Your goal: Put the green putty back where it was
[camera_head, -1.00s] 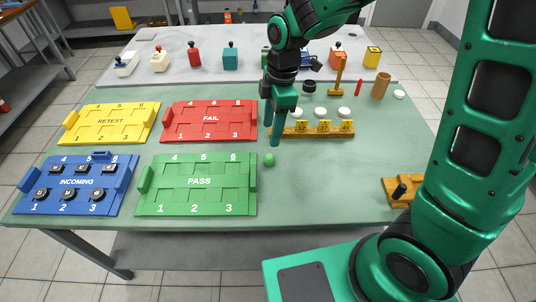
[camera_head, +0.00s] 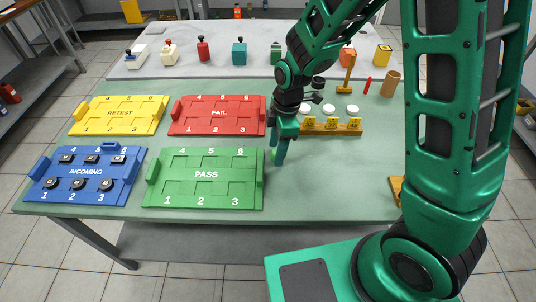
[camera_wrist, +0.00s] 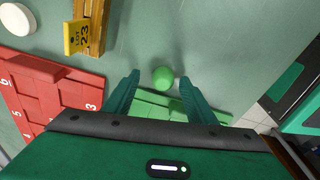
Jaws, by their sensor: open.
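The green putty is a small round ball, seen in the wrist view (camera_wrist: 163,77) on the green table top. It lies just off the right edge of the green PASS tray (camera_head: 205,180). My gripper (camera_head: 275,152) is open and points down over it. In the wrist view the ball shows between the two fingertips, and neither finger visibly touches it. In the head view the fingers hide most of the ball.
A red FAIL tray (camera_head: 217,115) lies behind the PASS tray. A wooden rack with yellow number tags (camera_head: 330,128) and white discs stands close by at the back right. A blue INCOMING tray (camera_head: 83,181) with black pieces lies left. The table's right front is mostly clear.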

